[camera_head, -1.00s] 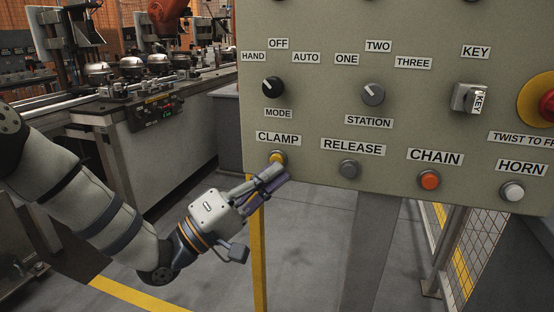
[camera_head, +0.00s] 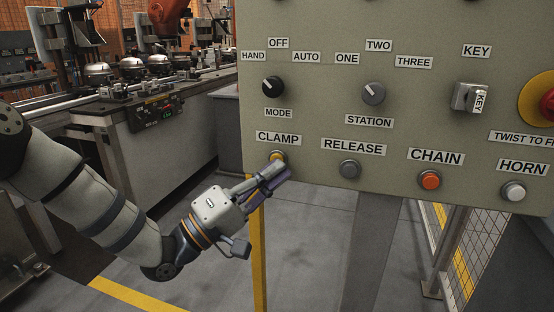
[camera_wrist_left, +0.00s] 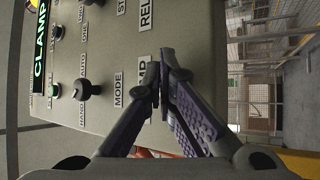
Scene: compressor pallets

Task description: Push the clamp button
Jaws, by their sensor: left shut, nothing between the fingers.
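The clamp button (camera_head: 278,155) is a small yellow button in a grey collar, under the CLAMP label (camera_head: 278,138) on the grey-green panel (camera_head: 320,105). My left gripper (camera_head: 284,170) is shut and empty, with its fingertips just below and over the lower edge of the button in the head view. I cannot tell whether they touch it. In the left wrist view the shut fingertips (camera_wrist_left: 162,58) point at the panel and cover part of the CLAMP label; the button is hidden there. My right gripper is in neither view.
The grey release button (camera_head: 349,169) sits close to the right, then the orange chain button (camera_head: 429,180) and white horn button (camera_head: 513,191). The mode knob (camera_head: 272,86) and station knob (camera_head: 373,93) are above. A yellow post (camera_head: 258,255) stands below the panel.

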